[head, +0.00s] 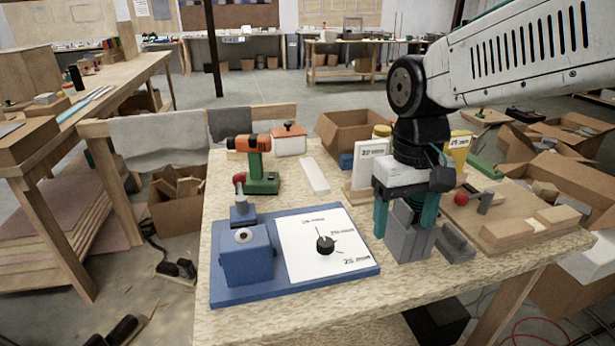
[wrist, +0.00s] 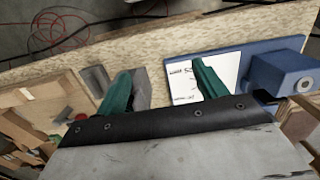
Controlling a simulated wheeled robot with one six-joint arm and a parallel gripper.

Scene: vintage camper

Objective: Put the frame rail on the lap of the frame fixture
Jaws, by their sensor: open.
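A wooden board fixture (head: 483,222) with a red-knobbed clamp (head: 461,198) and light wood blocks (head: 508,235) lies at the table's right; it looks like the frame fixture. It also shows at the left of the wrist view (wrist: 48,98). I cannot tell for certain which piece is the frame rail; a long pale bar (head: 314,176) lies flat near the drill. My gripper (head: 404,228) is open and points down, its teal fingers either side of a grey stepped block (head: 408,246). In the wrist view the block (wrist: 139,88) sits beside the left finger. Contact is unclear.
A blue base (head: 300,292) with a blue block and a white dial panel (head: 308,232) fills the table's front left. A green-orange drill (head: 258,165) stands behind it. A grey trough (head: 456,243) lies between the grey block and the board. Upright cards (head: 369,163) stand behind my gripper.

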